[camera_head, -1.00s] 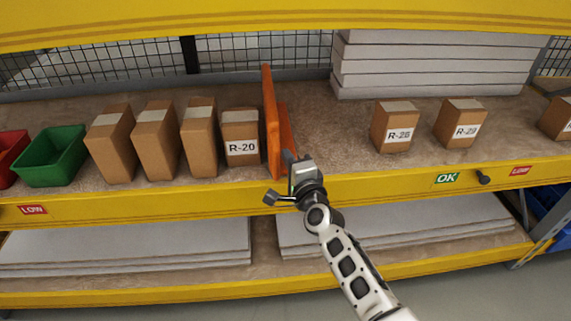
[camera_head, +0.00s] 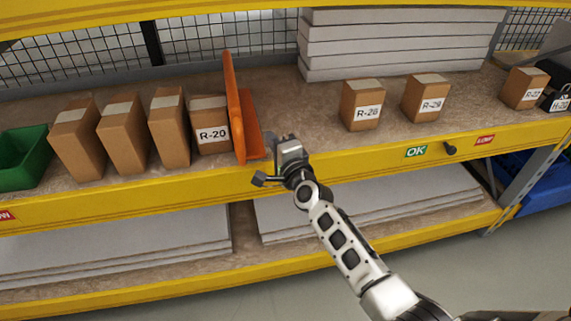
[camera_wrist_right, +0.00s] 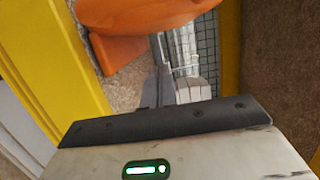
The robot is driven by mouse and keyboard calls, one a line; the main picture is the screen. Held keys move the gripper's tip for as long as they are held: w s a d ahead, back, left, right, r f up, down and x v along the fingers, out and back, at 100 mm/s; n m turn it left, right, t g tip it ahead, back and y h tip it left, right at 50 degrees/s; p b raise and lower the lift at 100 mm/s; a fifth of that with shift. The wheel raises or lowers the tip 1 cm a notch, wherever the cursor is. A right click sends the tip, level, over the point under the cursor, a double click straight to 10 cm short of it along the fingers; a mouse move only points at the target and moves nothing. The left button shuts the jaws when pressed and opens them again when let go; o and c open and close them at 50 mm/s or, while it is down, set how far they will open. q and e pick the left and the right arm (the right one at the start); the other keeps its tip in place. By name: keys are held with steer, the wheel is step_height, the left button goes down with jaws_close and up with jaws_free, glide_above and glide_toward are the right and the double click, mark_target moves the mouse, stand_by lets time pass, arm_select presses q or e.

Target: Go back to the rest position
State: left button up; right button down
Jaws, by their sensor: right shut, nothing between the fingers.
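My right gripper (camera_head: 271,139) is at the front edge of the shelf in the head view, close to the right side of the orange divider (camera_head: 236,110). Its fingers are shut with nothing between them. In the right wrist view the shut fingers (camera_wrist_right: 160,42) point past the orange divider (camera_wrist_right: 132,22), which fills the upper left. I cannot tell whether they touch it. My left gripper is not in view.
The yellow-edged shelf (camera_head: 380,155) holds brown boxes left of the divider, including R-20 (camera_head: 211,126), and box R-28 (camera_head: 362,105) to the right. A green bin (camera_head: 25,160) stands at the left. White boards (camera_head: 400,45) are stacked behind.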

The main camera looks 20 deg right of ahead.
steer(key=s+f+n+g, duration=0.2)
steer(key=s+f+n, duration=0.2)
steer(key=s, duration=0.6)
steer(key=s+d+f+n+g, duration=0.1)
steer(key=s+f+n+g, duration=0.2)
steer(key=s+n, duration=0.5)
steer(key=s+f+n+g, duration=0.2)
steer(key=s+f+n, duration=0.4)
steer(key=s, duration=0.8)
steer(key=shift+s+d+n, duration=0.15)
steer(key=shift+s+n, duration=0.1)
steer(key=shift+n, duration=0.05)
